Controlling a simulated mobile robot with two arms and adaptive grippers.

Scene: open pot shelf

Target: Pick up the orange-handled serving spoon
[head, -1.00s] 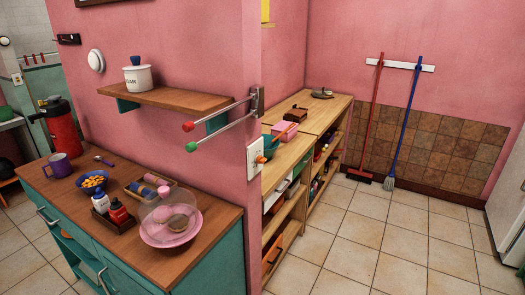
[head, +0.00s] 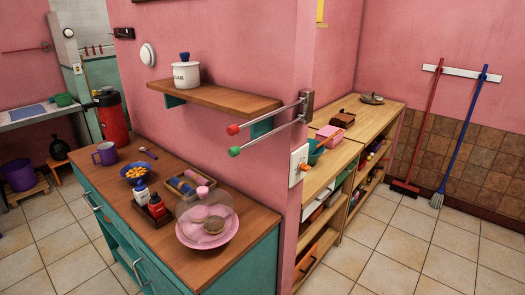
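A thin orange handle (head: 332,137), which looks like that of the serving spoon, slants up to the right from a teal pot (head: 315,157) on the wooden shelf unit behind the wall corner. The wall edge hides part of the pot, and the spoon's bowl end cannot be made out. Neither of my grippers is in view.
A wall corner with a socket (head: 298,166) and towel rails (head: 268,127) stands before the shelf unit (head: 333,170). A pink box (head: 330,131) sits near the pot. A teal counter (head: 245,262) holds dishes.

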